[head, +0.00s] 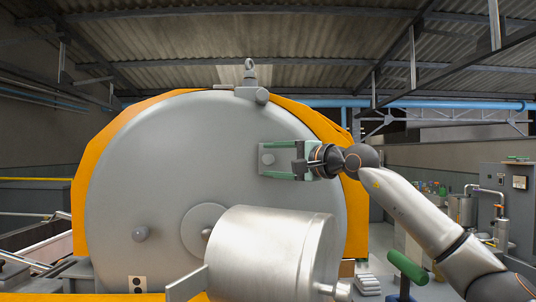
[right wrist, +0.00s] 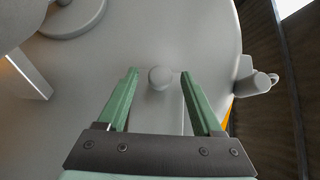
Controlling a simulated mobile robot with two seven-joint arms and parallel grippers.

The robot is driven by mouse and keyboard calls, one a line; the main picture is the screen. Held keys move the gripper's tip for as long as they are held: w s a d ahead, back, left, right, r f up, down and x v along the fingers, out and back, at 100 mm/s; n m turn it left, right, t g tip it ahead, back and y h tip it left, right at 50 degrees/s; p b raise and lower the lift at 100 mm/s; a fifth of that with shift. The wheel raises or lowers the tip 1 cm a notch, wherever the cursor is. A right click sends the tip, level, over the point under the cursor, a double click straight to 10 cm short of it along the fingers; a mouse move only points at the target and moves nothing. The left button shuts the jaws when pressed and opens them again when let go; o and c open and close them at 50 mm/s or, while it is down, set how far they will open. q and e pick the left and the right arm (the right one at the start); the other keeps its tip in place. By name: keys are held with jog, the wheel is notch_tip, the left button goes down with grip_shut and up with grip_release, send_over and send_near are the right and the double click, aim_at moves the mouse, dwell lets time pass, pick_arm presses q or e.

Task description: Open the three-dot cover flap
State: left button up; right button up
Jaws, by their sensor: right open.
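A large round grey cover (head: 140,180) with an orange surround fills the middle of the head view. On its upper right is a small grey plate (head: 268,165) with a round knob (head: 268,158). My right gripper (head: 268,159) is open, its two green fingers above and below the knob. In the right wrist view the knob (right wrist: 160,77) sits between the spread fingertips (right wrist: 160,75), with clear gaps on both sides. My left gripper is not in view.
A shiny metal cylinder (head: 268,250) juts out below my right gripper. A round hub (head: 203,228) and another knob (head: 140,234) stick out of the cover. A lifting eye (head: 250,70) is at the top. A green-handled lever (head: 407,267) stands at the lower right.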

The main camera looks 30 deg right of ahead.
jog(key=shift+x, duration=0.95)
jog(key=shift+c, duration=0.2)
grip_shut()
jog(key=shift+f, duration=0.1)
dwell(0.5)
